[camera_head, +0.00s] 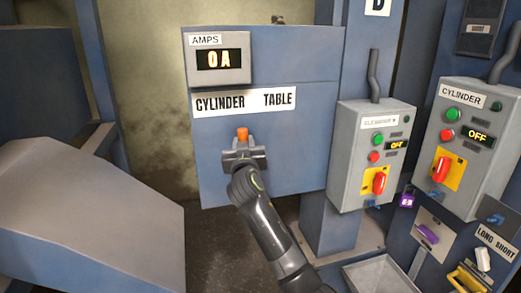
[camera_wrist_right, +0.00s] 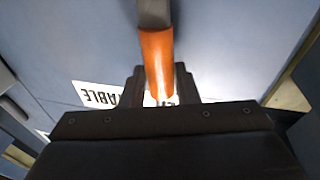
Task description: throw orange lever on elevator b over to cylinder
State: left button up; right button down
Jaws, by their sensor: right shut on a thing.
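The orange lever (camera_head: 242,134) stands on the blue panel, just below the label plate (camera_head: 245,101) that reads CYLINDER on the left and TABLE on the right. My right gripper (camera_head: 243,146) is at the lever, with the orange tip showing above its fingers. In the right wrist view the orange handle (camera_wrist_right: 157,62) lies between the fingers of the right gripper (camera_wrist_right: 160,90), which is shut on it. The lever's base is hidden in the head view. The lever is near the middle of the label, below the gap between the two words. My left gripper is not in view.
An amps meter (camera_head: 219,58) reading 0 A sits above the label. To the right are the elevator control box (camera_head: 362,160) and the cylinder control box (camera_head: 466,140), which reads OFF, both with red rotary handles. A blue-grey housing (camera_head: 80,220) fills the lower left.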

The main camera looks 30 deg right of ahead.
jog(key=a+n+b, duration=0.1)
jog(key=a, duration=0.1)
jog(key=w+a+f+n+b, duration=0.1)
jog(key=a+n, duration=0.1)
jog(key=a+f+n+t+y+b, duration=0.1)
jog(key=a+n, duration=0.1)
jog(key=shift+w+a+f, duration=0.2)
jog(key=shift+w+a, duration=0.05)
jog(key=shift+a, duration=0.05)
jog(key=shift+w+a+f+n+b, duration=0.15)
jog(key=shift+a+f+n+b, duration=0.2)
jog(key=shift+a+n, duration=0.25)
jog(key=shift+f, duration=0.1)
jog(key=c, duration=1.5)
grip_release()
jog(key=o, duration=0.4)
jog(key=shift+a, duration=0.15)
